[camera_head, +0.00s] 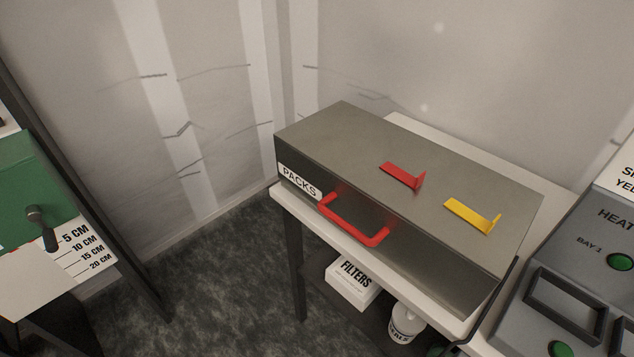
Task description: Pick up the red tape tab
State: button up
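The red tape tab (401,176) lies on the flat top of a grey metal box (345,130) labelled PACKS. It is a flat strip with its right end bent upright. A similar yellow tab (467,214) lies to its right on the same top, apart from it. The box has a red handle (352,225) on its dark front. My gripper is not in view.
The box stands on a white table (455,325). A FILTERS carton (352,282) and a white tub (405,325) sit on a shelf below. A grey heater panel (590,270) with green buttons stands at right, a green-and-white scale board (35,205) at left. Dark floor shows between.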

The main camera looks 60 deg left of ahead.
aim_at(411, 181)
jog(key=u, duration=2)
